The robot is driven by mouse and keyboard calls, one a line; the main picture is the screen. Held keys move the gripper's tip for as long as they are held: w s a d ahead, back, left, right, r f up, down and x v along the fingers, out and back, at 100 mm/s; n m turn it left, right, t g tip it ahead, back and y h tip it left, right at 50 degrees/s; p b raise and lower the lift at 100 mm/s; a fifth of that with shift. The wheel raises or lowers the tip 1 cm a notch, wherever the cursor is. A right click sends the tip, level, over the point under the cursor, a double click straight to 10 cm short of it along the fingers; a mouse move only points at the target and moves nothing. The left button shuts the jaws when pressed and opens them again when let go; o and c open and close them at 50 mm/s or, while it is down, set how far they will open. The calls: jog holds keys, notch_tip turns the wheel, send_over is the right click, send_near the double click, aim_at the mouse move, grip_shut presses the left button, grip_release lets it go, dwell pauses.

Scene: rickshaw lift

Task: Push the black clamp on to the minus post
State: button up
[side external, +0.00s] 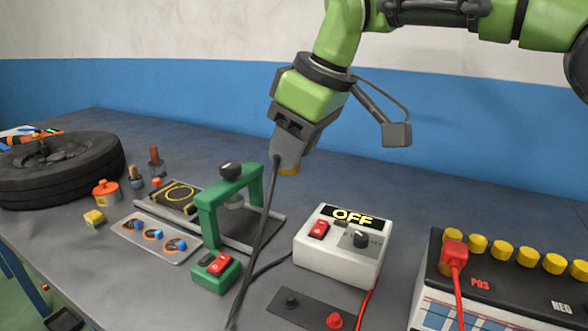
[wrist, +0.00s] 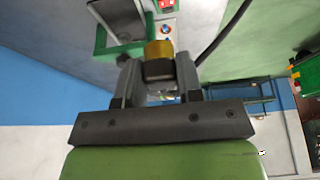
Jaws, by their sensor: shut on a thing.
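My gripper (side external: 288,160) hangs high over the middle of the bench, left of the battery and well away from it. It is shut on the black clamp (wrist: 160,68), which shows between the fingers in the wrist view with a brass-yellow end. The clamp is mostly hidden by the fingers in the side view. Its black cable (side external: 262,225) runs down to the bench front. The battery (side external: 510,290) stands at the right, cut off by the frame. What looks like the minus post (side external: 580,270) is at the frame edge near the "NEG" label.
A red clamp (side external: 454,252) sits at the battery's "POS" end. Several yellow caps (side external: 501,248) line its back. A white charger box (side external: 341,250) reads OFF. A green press frame (side external: 212,215), small switch box (side external: 215,268) and tyre (side external: 60,170) stand left.

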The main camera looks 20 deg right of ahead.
jog(key=s+d+m+h, duration=0.3)
jog(key=d+m+h, duration=0.1)
jog(key=d+m, duration=0.6)
jog(key=s+d+m+h, duration=0.3)
jog(key=d+m, duration=0.7)
jog(key=s+d+m+g+y, duration=0.1)
jog(key=s+d+m+g, duration=0.4)
jog(key=s+m, duration=0.45)
jog(key=s+d+m+g+y, duration=0.1)
jog(key=s+d+m+g, duration=0.1)
jog(key=s+d+m, duration=0.65)
jog(key=shift+w+a+f+m, duration=0.1)
jog(key=shift+a+f+m, duration=0.25)
jog(key=shift+f, duration=1.2)
jog(key=shift+a+f+m, duration=0.2)
jog(key=shift+f+m, duration=0.25)
jog(key=shift+f, duration=1.1)
jog(key=shift+w+a+f+m, duration=0.1)
jog(key=shift+a+f+m, duration=0.25)
jog(key=shift+f, duration=1.2)
jog(key=shift+d+f, duration=0.1)
jog(key=shift+f, duration=1.6)
